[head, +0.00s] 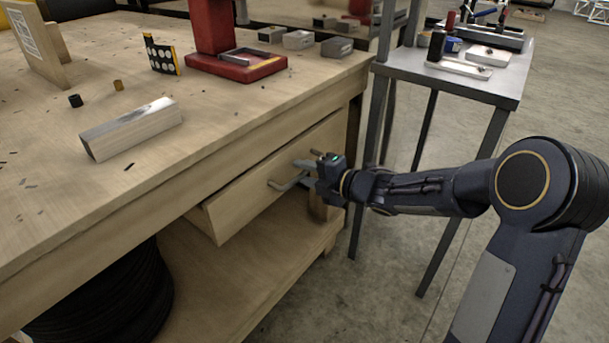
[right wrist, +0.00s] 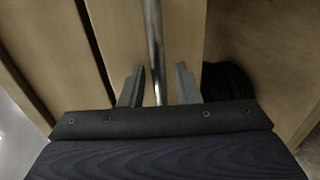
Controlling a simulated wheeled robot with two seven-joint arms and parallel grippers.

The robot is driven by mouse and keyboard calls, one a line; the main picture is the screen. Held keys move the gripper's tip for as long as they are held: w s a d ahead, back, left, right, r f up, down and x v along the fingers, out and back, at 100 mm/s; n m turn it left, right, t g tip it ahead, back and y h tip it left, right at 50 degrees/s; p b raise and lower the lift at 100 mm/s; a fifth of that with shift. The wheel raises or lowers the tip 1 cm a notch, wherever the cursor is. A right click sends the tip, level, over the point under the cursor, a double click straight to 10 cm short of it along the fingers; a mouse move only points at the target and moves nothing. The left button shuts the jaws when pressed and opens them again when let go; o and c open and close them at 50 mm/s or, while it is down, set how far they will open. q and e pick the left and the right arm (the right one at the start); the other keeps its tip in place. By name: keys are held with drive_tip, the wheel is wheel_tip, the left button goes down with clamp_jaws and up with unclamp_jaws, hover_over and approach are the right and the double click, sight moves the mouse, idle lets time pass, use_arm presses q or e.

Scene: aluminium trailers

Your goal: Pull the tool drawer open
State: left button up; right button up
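The tool drawer (head: 243,206) is a pale wooden front under the right end of the workbench top. Its front stands a little proud of the bench frame at its left end; I cannot see inside. A grey metal bar handle (head: 279,185) is on its front. My right gripper (head: 301,172) is at the handle, its fingers pointing at the drawer. In the right wrist view the handle (right wrist: 154,45) runs between the two open fingers (right wrist: 158,84), with a visible gap on each side. My left gripper is not in view.
The wooden workbench (head: 225,135) carries a metal block (head: 132,128) and a red stand (head: 235,66). A lower shelf (head: 240,270) lies beneath the drawer, with a black coiled item (head: 105,300) at left. A grey metal table (head: 455,76) stands close by on the right.

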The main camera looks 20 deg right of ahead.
drive_tip(key=shift+w+a, duration=0.1)
drive_tip(key=shift+w, duration=0.05)
clamp_jaws()
idle(0.4)
